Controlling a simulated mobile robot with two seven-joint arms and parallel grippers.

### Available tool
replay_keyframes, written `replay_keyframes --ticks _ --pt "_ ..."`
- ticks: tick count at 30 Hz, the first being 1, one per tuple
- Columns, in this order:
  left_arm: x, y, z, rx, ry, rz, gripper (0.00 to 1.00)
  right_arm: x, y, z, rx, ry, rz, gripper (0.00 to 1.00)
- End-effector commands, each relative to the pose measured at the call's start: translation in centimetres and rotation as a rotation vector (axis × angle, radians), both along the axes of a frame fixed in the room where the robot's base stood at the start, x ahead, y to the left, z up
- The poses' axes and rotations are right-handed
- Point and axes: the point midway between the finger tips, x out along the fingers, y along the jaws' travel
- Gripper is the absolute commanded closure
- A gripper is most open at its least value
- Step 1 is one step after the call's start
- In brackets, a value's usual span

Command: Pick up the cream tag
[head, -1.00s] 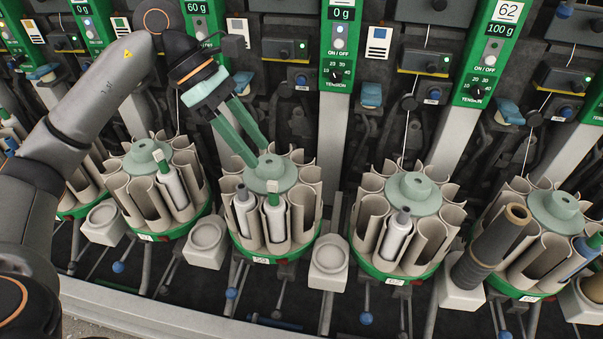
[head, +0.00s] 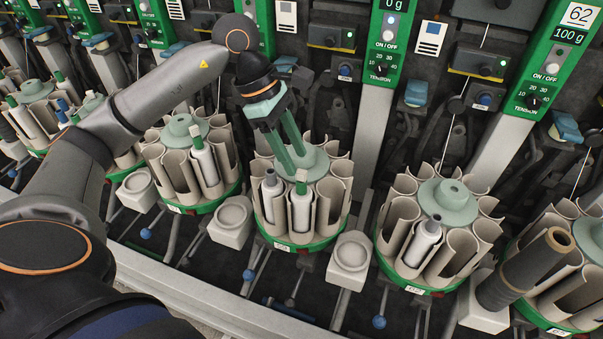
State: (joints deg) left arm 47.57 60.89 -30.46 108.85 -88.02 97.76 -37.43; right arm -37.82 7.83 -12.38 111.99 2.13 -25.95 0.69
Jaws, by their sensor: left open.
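A small cream tag (head: 301,174) sits at the top of a green-tipped white bobbin (head: 301,205) in the middle magazine (head: 333,187). My left gripper (head: 293,161) is open, its two green fingers pointing down over this magazine's hub. The fingertips are just above and behind the cream tag in the head view, with nothing visible between them. I cannot tell whether they touch the hub. A similar cream tag (head: 195,131) tops a bobbin in the magazine to the left. My right gripper is not in view.
A dark-tipped bobbin (head: 273,196) stands just left of the tagged one. Another magazine (head: 441,235) stands to the right, with a brown tube (head: 525,268) farther right. Grey box-shaped holders (head: 350,258) sit between magazines. Green tension posts (head: 391,45) rise behind.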

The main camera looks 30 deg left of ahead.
Motion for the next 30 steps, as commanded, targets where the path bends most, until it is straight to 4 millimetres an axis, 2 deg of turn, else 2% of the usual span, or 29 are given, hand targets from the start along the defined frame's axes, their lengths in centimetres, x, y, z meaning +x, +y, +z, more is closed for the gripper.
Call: replay_keyframes --ticks 3,6,14,27,30 --pt "0.0 -0.8 -1.8 -0.002 0.003 -0.002 0.5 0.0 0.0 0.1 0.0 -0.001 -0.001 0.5" --pt "0.1 -1.1 -2.7 -0.001 0.002 -0.002 0.5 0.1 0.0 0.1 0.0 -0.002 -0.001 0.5" --pt "0.2 -1.2 -3.0 -0.001 -0.001 -0.001 0.5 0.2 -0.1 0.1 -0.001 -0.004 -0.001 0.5" --pt "0.2 -1.2 -2.9 -0.001 -0.001 -0.001 0.97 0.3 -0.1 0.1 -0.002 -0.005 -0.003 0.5" --pt "0.2 -1.2 -2.9 -0.001 -0.001 -0.001 1.0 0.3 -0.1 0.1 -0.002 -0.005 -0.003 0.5"
